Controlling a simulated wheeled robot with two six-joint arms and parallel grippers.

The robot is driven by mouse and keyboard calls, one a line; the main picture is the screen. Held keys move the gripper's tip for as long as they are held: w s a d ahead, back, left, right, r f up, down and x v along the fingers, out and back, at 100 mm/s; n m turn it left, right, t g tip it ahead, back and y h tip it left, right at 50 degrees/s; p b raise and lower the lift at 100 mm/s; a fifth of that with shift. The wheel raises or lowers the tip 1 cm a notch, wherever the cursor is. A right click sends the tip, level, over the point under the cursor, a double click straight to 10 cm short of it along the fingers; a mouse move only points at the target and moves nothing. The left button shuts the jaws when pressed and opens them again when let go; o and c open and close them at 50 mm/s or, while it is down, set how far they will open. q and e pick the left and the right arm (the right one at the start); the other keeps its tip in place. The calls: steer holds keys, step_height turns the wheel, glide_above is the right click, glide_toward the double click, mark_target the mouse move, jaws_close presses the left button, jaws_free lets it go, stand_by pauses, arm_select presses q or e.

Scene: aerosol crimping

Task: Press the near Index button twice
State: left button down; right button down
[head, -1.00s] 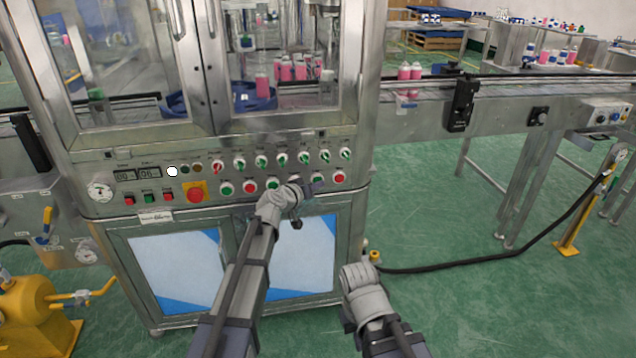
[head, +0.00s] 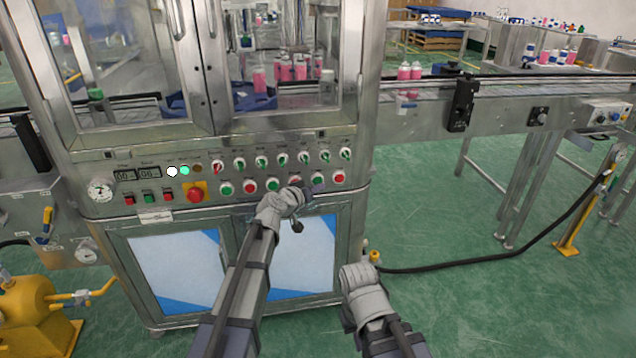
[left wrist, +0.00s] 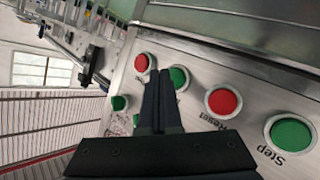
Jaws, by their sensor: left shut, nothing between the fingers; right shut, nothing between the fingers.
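The near Index button is most likely the green button (head: 318,178) second from the right in the panel's lower row; its label is not readable. The left wrist view shows it as a green button (left wrist: 179,77) beyond the red button marked Reset (left wrist: 222,101), partly covered by my fingers. My left gripper (head: 309,191) is shut and empty, its tips just below that button in the head view. In the left wrist view the tips (left wrist: 158,73) overlap its left edge; I cannot tell whether they touch. My right gripper (head: 358,270) is shut and empty, low over the floor.
A red button (head: 338,177) is right of the green one. A red emergency knob (head: 195,191) and knob switches share the panel. A conveyor (head: 500,95) runs right; a black hose (head: 450,266) lies on the floor.

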arm_select(q)
steer(key=shift+s, duration=0.1)
steer(key=s, duration=0.2)
steer(key=s+d, duration=0.1)
steer(key=s, duration=0.1)
steer(key=shift+s+d, duration=0.15)
steer(key=shift+s, duration=0.15)
stand_by(0.9)
steer(key=s+d+r+m+g+p, duration=0.1)
steer(key=s+d+g+p, duration=0.2)
steer(key=s+p, duration=0.25)
steer(key=s+d+r+m+g+y+p, duration=0.1)
steer(key=s+d+m+g+p, duration=0.1)
steer(key=s+p, duration=0.3)
steer(key=s+d+r+m+g+p, duration=0.1)
steer(key=s+d+g+p, duration=0.25)
steer(key=s, duration=0.35)
steer(key=s+a+r+g+y+p, duration=0.2)
steer(key=s+a+r+y+p, duration=0.1)
steer(key=s, duration=0.5)
steer(key=s+a+r+g+y+p, duration=0.2)
steer(key=s+a+g+y+p, duration=0.1)
steer(key=s+p, duration=0.4)
steer(key=s+a+y, duration=0.1)
steer(key=s+a, duration=0.1)
steer(key=shift+a+r, duration=0.3)
steer(key=shift+r, duration=0.1)
